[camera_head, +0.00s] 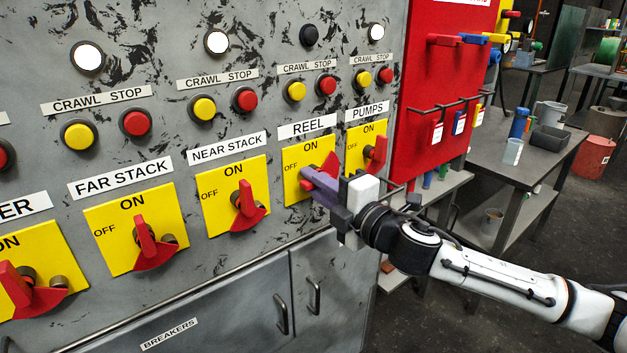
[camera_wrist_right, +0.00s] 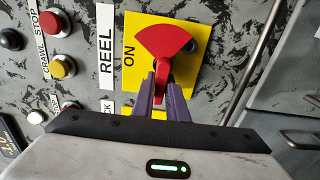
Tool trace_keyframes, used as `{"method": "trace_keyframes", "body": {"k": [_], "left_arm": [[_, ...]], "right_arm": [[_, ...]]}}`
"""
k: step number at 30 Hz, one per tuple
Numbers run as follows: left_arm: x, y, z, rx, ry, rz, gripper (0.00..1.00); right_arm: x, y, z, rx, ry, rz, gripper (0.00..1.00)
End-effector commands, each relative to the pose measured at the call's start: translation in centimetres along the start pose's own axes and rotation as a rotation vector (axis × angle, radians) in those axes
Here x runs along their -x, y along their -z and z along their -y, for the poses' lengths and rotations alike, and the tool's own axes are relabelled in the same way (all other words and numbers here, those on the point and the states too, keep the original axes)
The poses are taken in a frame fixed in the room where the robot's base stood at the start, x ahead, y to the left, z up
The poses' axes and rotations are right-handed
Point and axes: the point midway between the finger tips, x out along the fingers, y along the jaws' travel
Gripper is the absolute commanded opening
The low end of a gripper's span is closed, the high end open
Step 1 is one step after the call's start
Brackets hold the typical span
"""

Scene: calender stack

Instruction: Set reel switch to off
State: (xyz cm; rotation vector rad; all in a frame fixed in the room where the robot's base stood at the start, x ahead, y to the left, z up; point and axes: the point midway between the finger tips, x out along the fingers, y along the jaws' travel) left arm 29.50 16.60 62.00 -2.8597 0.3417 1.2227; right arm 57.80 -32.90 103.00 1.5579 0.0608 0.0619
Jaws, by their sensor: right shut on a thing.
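The reel switch is a red handle with a fan-shaped plate (camera_head: 330,165) on a yellow plate (camera_head: 291,157) under the label REEL. The fan (camera_wrist_right: 165,40) lies to the panel's right and the handle points to the left, the side where OFF is on the neighbouring plates. My left gripper is not in view.
The pumps switch (camera_head: 376,153) stands close on the right of my right gripper, its handle up. The near stack switch (camera_head: 246,203) is on the left, its handle up towards ON. A red board with hooks (camera_head: 437,90) and a table (camera_head: 520,165) are farther right.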

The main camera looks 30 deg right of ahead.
Motion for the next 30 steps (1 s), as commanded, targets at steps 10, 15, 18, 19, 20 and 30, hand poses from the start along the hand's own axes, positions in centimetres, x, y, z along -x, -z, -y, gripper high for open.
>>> {"method": "trace_keyframes", "body": {"k": [10, 15, 18, 19, 20, 30], "left_arm": [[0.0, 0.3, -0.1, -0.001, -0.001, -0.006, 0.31], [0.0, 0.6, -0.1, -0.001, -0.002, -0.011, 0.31], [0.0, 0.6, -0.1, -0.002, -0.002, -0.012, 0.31], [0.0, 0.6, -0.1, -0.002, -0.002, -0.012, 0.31], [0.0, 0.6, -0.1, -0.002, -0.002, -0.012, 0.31], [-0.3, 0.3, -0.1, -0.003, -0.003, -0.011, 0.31]], "right_arm": [[0.0, 0.0, 0.1, 0.004, 0.001, 0.000, 0.00], [0.0, 0.0, 0.1, 0.004, 0.001, 0.000, 0.31], [0.0, 0.0, 0.1, 0.003, 0.001, 0.000, 0.31], [0.0, 0.0, 0.1, 0.003, 0.001, 0.000, 0.31], [0.0, 0.0, 0.1, 0.003, 0.001, 0.000, 0.31], [1.6, 0.0, 0.3, 0.006, 0.003, 0.000, 0.31]]}}
